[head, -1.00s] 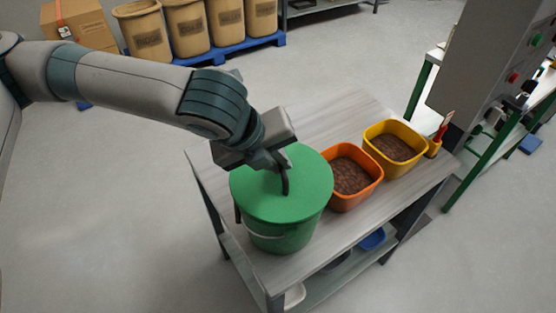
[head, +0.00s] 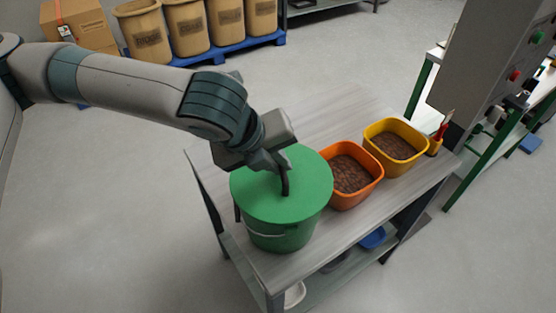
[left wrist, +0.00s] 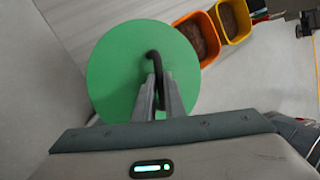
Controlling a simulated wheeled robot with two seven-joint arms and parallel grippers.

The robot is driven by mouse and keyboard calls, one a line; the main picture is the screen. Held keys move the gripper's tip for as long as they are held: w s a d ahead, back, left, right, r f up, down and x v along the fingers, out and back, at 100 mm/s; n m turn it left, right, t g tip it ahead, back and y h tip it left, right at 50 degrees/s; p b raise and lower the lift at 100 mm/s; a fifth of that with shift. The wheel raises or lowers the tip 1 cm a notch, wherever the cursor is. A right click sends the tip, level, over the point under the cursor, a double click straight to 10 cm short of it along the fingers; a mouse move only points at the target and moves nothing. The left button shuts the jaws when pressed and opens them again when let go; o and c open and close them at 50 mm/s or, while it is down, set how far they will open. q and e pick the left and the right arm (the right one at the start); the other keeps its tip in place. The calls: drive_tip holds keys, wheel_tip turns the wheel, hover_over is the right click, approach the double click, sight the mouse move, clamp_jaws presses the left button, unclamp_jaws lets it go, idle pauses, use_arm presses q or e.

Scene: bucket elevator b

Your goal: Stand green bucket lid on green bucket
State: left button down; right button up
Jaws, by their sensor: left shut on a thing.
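The green bucket lid (head: 305,178) is a flat round disc with a dark arched handle on top. It lies over the mouth of the green bucket (head: 283,238), which stands upright on the grey table. No clear gap shows between lid and bucket rim in the head view, but I cannot tell whether it is fully seated. My left gripper (head: 284,183) is above the lid and shut on its handle. The left wrist view shows the two fingers (left wrist: 158,102) closed around the handle, with the lid (left wrist: 112,75) below them. My right gripper is not in view.
An orange bin (head: 355,192) and a yellow bin (head: 402,165), both with brown contents, stand right of the bucket on the table (head: 330,108). A red-handled tool (head: 441,132) is beside the yellow bin. A grey cabinet (head: 480,75) rises at right. The table's back left is clear.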

use_arm(q)
drive_tip(key=shift+f, duration=0.25)
drive_tip(key=c, duration=1.7)
unclamp_jaws()
drive_tip(key=shift+c, duration=0.2)
drive_tip(key=shift+r, duration=0.15)
drive_tip(key=b+v, duration=0.2)
drive_tip(key=v, duration=1.5)
drive_tip(key=shift+s, duration=0.15)
